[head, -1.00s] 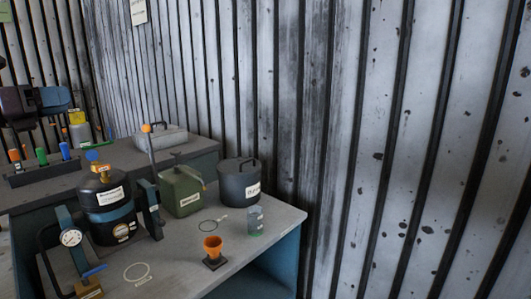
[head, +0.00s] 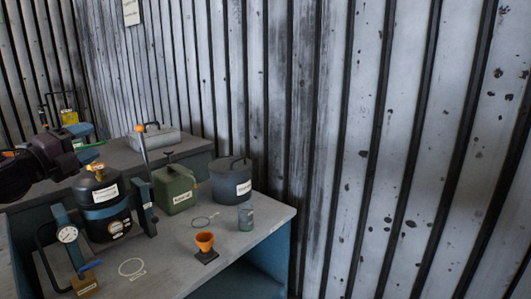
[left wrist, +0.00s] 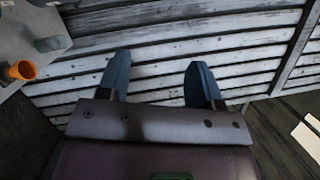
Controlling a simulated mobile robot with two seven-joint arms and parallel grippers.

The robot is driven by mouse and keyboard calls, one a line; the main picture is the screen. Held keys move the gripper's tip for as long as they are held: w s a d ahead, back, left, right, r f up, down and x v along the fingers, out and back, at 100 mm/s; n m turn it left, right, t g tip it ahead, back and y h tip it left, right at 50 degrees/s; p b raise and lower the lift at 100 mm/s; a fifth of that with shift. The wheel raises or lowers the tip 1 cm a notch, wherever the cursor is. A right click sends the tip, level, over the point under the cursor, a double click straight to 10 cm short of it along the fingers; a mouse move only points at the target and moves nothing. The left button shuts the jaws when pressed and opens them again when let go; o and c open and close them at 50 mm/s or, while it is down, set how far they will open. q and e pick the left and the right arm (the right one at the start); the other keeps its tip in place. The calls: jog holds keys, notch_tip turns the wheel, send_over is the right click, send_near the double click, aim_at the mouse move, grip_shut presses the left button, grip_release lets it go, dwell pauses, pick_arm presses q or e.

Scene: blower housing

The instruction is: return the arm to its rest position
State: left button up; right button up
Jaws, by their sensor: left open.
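My left gripper (head: 72,160) is at the left edge of the head view, in front of the back bench and left of the black canister. Its dark wrist hides part of what stands behind it. In the left wrist view, its two blue fingers (left wrist: 158,80) are spread wide with nothing between them, and the ribbed wall shows behind them. My right gripper is not in view.
The bench (head: 165,270) holds a black canister (head: 101,195), a green can (head: 174,187), a grey lidded pot (head: 231,180), an orange cup (head: 204,241), a glass jar (head: 245,217) and a gauge (head: 67,233). The ribbed wall (head: 340,120) stands behind.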

pick_arm(q)
jog(key=s+d+f+n+g+y+p, duration=0.1)
jog(key=s+d+f+n+y, duration=0.15)
jog(key=s+f+n, duration=0.45)
jog(key=s+d+f+n+y+p, duration=0.1)
jog(key=s+d+f+n, duration=0.2)
jog(key=f, duration=0.9)
jog(key=s+d+f+n+g+y+p, duration=0.1)
jog(key=s+d+f+n, duration=0.3)
jog(key=f, duration=0.5)
jog(key=s+d+f+n+g+y+p, duration=0.1)
jog(key=s+f+n, duration=0.2)
jog(key=s, duration=0.6)
jog(key=s+d+f+n+g+y+p, duration=0.1)
jog(key=s+f+n, duration=0.3)
jog(key=s, duration=0.6)
jog(key=s+d+f+n+g+y+p, duration=0.1)
jog(key=s+d+f+n+g, duration=0.1)
jog(key=s+f, duration=0.5)
jog(key=s+n, duration=0.1)
jog(key=s, duration=0.1)
jog(key=shift+s+f+n+g+y, duration=0.3)
jog(key=shift+s+n+y, duration=0.05)
jog(key=shift+s+n, duration=0.05)
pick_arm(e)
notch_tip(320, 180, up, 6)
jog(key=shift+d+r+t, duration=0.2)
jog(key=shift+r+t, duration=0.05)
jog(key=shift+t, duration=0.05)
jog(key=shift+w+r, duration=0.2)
